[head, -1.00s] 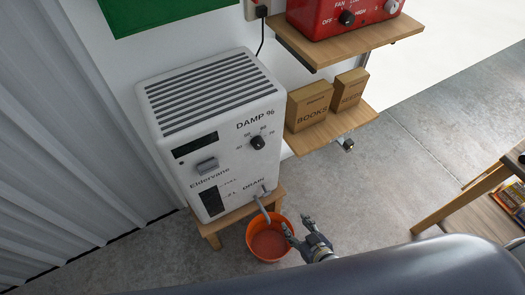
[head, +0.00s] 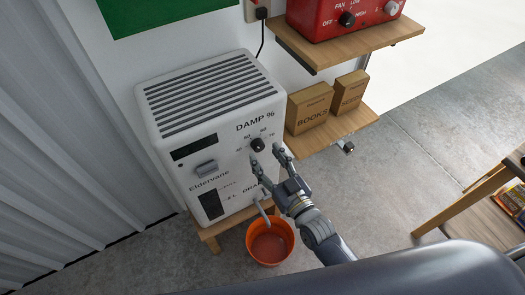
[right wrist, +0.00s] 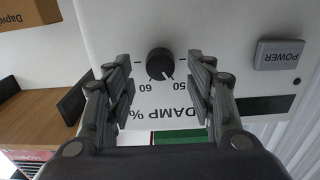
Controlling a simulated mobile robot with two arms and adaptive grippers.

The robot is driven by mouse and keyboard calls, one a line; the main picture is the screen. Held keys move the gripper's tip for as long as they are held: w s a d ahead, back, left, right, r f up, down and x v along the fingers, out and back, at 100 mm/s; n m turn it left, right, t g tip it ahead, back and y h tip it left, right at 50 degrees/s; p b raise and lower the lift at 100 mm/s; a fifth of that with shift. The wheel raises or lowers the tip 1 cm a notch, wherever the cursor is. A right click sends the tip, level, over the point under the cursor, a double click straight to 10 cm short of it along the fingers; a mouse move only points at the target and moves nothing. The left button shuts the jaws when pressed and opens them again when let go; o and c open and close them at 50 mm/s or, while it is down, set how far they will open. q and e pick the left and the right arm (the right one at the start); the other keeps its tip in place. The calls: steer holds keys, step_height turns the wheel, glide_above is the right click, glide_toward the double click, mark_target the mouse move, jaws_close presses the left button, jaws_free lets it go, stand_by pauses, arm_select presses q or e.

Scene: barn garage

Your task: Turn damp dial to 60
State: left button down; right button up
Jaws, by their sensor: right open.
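The damp dial (head: 257,144) is a small black knob on the front of a white dehumidifier (head: 165,130), under the label "DAMP %". In the right wrist view the dial (right wrist: 160,63) shows upside down, its white mark pointing toward the 50 label, with 60 on the other side. My right gripper (head: 265,154) is open in front of the panel, just below the dial. In the right wrist view its fingers (right wrist: 160,72) stand on either side of the dial, apart from it. My left gripper is not in view.
A drain spout hangs over an orange bucket (head: 270,242). A grey power button (right wrist: 280,54) is beside the dial. A wooden table (head: 470,195) stands far right. Concrete floor between is clear.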

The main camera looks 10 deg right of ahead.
mark_target(258, 146)
steer(key=shift+x, duration=1.45)
steer(key=c, duration=1.1)
steer(key=shift+o, duration=0.2)
